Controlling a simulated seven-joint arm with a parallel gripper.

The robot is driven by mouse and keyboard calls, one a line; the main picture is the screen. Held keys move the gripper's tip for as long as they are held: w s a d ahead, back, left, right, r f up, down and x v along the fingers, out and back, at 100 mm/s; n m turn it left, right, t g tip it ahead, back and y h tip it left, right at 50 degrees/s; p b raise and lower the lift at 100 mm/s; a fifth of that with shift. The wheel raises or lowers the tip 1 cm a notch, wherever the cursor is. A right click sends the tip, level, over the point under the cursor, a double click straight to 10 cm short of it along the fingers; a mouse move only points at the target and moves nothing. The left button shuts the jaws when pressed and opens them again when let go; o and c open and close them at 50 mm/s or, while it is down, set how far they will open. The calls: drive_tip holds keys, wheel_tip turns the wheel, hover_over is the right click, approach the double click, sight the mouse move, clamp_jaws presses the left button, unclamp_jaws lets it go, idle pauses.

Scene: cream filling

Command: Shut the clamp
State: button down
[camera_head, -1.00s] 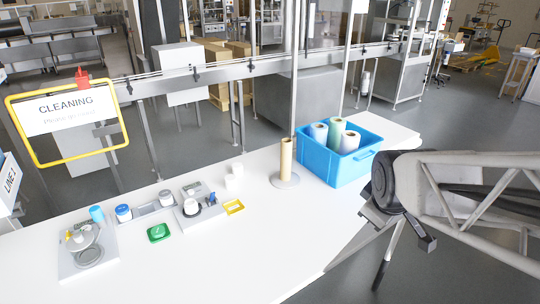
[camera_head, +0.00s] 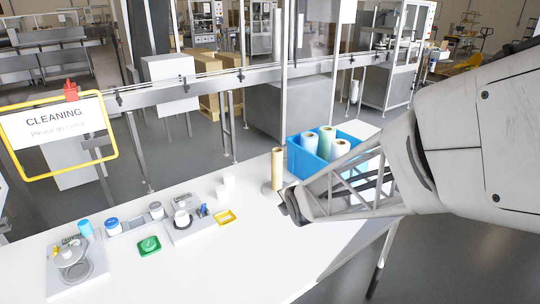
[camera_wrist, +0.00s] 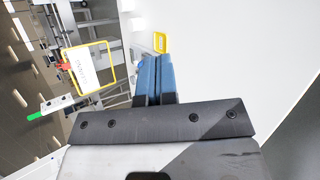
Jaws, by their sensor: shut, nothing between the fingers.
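A small blue upright part (camera_head: 204,210) stands right of the jar and looks like the clamp's handle. It is too small to tell whether the clamp is open or shut. My gripper (camera_head: 286,206) is over the table, to the right of the fixture and well apart from it. In the wrist view its blue fingers (camera_wrist: 154,78) are together and empty. The fixture does not show clearly in the wrist view.
A paper roll (camera_head: 277,165) on a stand and a blue crate (camera_head: 298,160) with several rolls are close to my arm. A yellow frame (camera_head: 226,217), green item (camera_head: 149,246) and scale-like device (camera_head: 72,265) lie around the fixture. The table's front is clear.

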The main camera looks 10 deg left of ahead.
drive_tip(key=a+f+n+y, duration=0.3)
drive_tip(key=a+f+n, duration=0.5)
drive_tip(key=a, duration=0.2)
drive_tip(key=a+f+n+t+y, duration=0.1)
drive_tip(key=a+f+n+y, duration=0.2)
drive_tip(key=a+f+n, duration=0.4)
drive_tip(key=a+n, duration=0.2)
drive_tip(key=a, duration=0.2)
drive_tip(key=shift+f+n+y, duration=0.3)
drive_tip(key=shift+f+y, duration=0.05)
drive_tip(key=shift+y, duration=0.05)
drive_tip(key=shift+a, duration=0.25)
approach(204, 207)
drive_tip(key=shift+w+a+f, duration=0.25)
drive_tip(key=shift+w+f, duration=0.05)
drive_tip(key=shift+f, duration=0.25)
drive_tip(key=shift+w+a+f, duration=0.3)
drive_tip(key=shift+f, duration=0.25)
drive_tip(key=shift+w+a+f, duration=0.25)
drive_tip(key=shift+f, duration=0.3)
drive_tip(key=shift+w+a+r, duration=0.5)
drive_tip(key=shift+w+a, duration=0.15)
drive_tip(key=shift+w+a+r, duration=0.5)
drive_tip(key=shift+w+a, duration=0.15)
